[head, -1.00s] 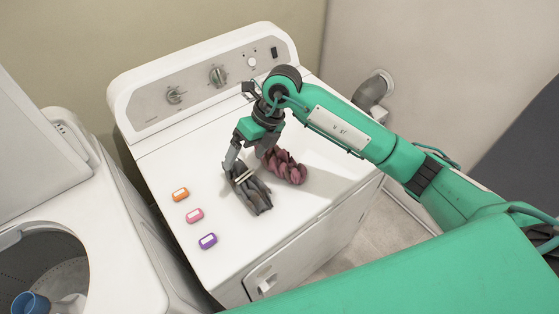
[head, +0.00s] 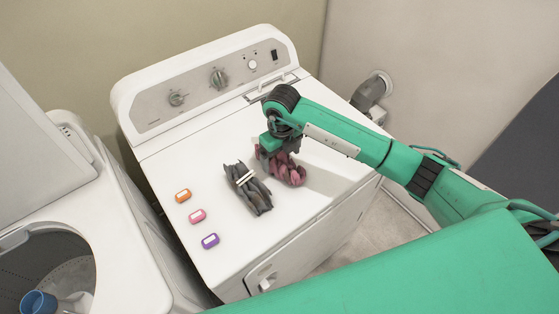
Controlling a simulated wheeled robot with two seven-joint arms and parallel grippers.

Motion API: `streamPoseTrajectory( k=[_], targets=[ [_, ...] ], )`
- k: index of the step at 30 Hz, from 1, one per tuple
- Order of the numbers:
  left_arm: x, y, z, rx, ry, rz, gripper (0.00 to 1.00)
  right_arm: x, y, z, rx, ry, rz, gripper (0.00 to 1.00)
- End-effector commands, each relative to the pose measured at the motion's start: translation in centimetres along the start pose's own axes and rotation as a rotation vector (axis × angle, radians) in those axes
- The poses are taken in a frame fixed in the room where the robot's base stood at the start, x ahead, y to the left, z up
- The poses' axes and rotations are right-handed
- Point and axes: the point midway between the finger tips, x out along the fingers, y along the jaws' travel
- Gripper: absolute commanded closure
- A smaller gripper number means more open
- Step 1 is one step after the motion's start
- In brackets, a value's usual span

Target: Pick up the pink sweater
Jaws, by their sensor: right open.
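The pink sweater (head: 290,172) is a dusky pink, twisted bundle on top of the white dryer (head: 205,152). My right gripper (head: 272,157) is over the upper left end of the pink bundle, pointing down. It is open, with its fingers partly hidden by the wrist and the bundle; whether they touch the cloth I cannot tell. A dark grey folded bundle (head: 250,192) with white bands lies just left of the pink one. My left gripper is not in view.
Orange (head: 183,195), pink (head: 197,216) and purple (head: 210,240) small blocks lie on the dryer's left side. An open washer (head: 60,260) with a blue cup (head: 38,303) inside stands at the left. The dryer's control panel (head: 205,88) rises at the back.

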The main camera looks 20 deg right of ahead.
Motion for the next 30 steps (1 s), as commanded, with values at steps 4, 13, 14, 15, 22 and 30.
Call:
streamPoseTrajectory(
  k=[4, 13, 14, 15, 22, 30],
  targets=[
    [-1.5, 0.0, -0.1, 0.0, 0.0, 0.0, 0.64, 1.1, 0.2, 0.3, 0.0, 0.004, 0.002, 0.12],
    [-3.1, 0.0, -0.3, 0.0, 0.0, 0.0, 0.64, 4.7, 0.2, 0.7, 0.0, 0.003, 0.002, 0.12],
    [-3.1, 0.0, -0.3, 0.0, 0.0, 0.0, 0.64, 4.9, 0.2, 0.7, 0.0, 0.003, 0.001, 0.12],
    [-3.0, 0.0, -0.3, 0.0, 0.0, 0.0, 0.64, 5.0, 0.2, 0.7, -0.001, 0.002, 0.001, 0.12],
    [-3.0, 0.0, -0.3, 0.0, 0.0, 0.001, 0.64, 5.1, 0.2, 0.7, -0.001, 0.001, 0.001, 0.21],
    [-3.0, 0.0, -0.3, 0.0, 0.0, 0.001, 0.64, 5.0, 0.2, 0.8, -0.001, 0.0, 0.001, 0.7]
  ],
)
